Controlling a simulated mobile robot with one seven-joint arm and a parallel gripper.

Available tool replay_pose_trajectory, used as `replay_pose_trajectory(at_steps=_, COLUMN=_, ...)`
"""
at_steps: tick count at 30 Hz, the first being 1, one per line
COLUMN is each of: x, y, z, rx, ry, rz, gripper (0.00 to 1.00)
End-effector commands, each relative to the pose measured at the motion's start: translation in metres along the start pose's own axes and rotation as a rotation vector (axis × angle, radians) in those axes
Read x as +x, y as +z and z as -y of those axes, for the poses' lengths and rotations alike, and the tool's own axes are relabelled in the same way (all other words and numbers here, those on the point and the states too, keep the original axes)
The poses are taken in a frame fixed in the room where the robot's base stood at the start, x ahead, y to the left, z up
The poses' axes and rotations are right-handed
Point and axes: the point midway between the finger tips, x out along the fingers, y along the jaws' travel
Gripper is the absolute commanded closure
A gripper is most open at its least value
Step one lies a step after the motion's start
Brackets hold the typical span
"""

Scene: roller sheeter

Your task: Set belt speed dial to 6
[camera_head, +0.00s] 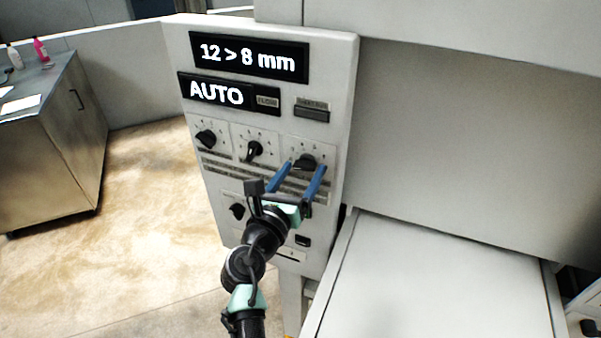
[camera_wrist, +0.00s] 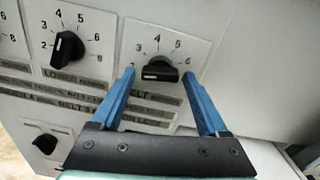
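My gripper (camera_head: 305,166) is open, its two blue fingers reaching toward the rightmost dial (camera_head: 307,160) in the panel's upper dial row. In the wrist view this black dial (camera_wrist: 161,70) lies between the blue fingertips of my gripper (camera_wrist: 159,76), with a gap on each side. Its knob bar lies nearly level, with a white mark at its left end, toward the low numbers. The 4, 5 and 6 show above and to the right of it. Lettering with the word BELT shows below it, but I cannot read it fully. Some scale numbers are hidden.
A middle dial (camera_wrist: 67,48) and a left dial (camera_head: 206,138) sit beside it, with a lower dial (camera_head: 238,210) beneath. Displays above read "12 > 8 mm" (camera_head: 249,56) and "AUTO" (camera_head: 216,93). A white bed (camera_head: 440,285) extends at the right.

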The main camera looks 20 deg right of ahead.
Motion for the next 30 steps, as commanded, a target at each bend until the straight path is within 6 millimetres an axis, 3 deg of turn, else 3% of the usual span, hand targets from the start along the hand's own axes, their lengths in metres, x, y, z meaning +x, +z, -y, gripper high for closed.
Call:
replay_pose_trajectory(at_steps=1, x=-0.0001, y=-0.0001, z=0.0000, rx=0.000, ry=0.000, rz=0.000, gripper=0.34)
replay_pose_trajectory(at_steps=12, x=-0.0003, y=-0.0001, z=0.0000, rx=0.000, ry=0.000, rz=0.000, gripper=0.98)
replay_pose_trajectory(at_steps=20, x=-0.0003, y=-0.0007, z=0.0000, rx=0.028, ry=0.000, rz=0.000, gripper=0.98)
replay_pose_trajectory(at_steps=30, x=-0.0002, y=-0.0025, z=-0.0008, rx=0.235, ry=0.000, rz=0.000, gripper=0.98)
